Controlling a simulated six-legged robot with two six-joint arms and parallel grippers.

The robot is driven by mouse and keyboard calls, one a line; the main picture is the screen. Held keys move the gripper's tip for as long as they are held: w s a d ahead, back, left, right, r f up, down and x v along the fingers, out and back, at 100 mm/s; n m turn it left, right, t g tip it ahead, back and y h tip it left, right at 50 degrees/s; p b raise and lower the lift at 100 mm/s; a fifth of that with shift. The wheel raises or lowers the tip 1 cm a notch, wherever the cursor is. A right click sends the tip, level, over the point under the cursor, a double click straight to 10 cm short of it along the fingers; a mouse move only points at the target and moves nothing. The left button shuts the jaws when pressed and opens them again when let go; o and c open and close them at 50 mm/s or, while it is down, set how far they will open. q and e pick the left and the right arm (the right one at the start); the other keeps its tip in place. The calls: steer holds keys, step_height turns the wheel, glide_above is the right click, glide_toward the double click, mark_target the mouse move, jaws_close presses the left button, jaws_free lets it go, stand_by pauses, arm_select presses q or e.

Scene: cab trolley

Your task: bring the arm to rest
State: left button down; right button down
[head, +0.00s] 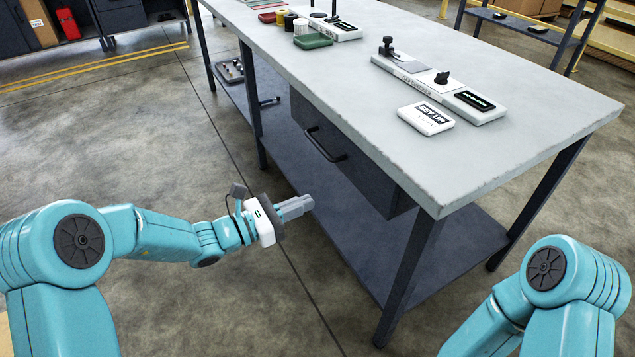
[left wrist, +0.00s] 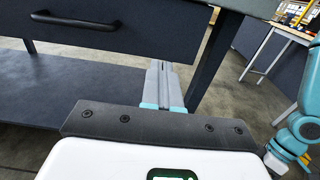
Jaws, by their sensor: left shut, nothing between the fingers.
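My left gripper (head: 298,207) is shut and empty. In the head view it is held out in front of the workbench, left of the drawer and below the tabletop's height in the picture. In the left wrist view its closed grey fingers (left wrist: 160,80) point toward the bench's lower shelf and drawer front. My right arm shows only in part at the lower right of the head view, and its gripper is out of frame there. Part of a teal arm (left wrist: 305,130) shows at the right edge of the left wrist view.
The workbench (head: 440,160) has a grey top, dark legs, a lower shelf (head: 455,250) and a drawer with a black handle (head: 326,147). A long white device (head: 425,78) and a "SET UP" box (head: 426,118) lie on top. Open floor (head: 130,140) lies to the left.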

arm_select(q)
steer(key=s+d+f+m+g+y, duration=0.1)
steer(key=s+f+m+g+y, duration=0.6)
steer(key=s+f, duration=1.05)
steer(key=s+a+f+m+g+y, duration=0.2)
steer(key=s+a+f+m, duration=0.1)
steer(key=s+f+m, duration=0.3)
steer(key=s+a+f+m+g+y, duration=0.1)
steer(key=s+a+f+m+y, duration=0.15)
steer(key=s+f+m, duration=0.4)
step_height(320, 180, up, 20)
steer(key=w+m+p, duration=0.2)
steer(key=m+p, duration=0.1)
steer(key=p, duration=1.7)
steer(key=shift+r, duration=0.2)
steer(key=shift+d+h, duration=0.1)
steer(key=shift+h, duration=0.15)
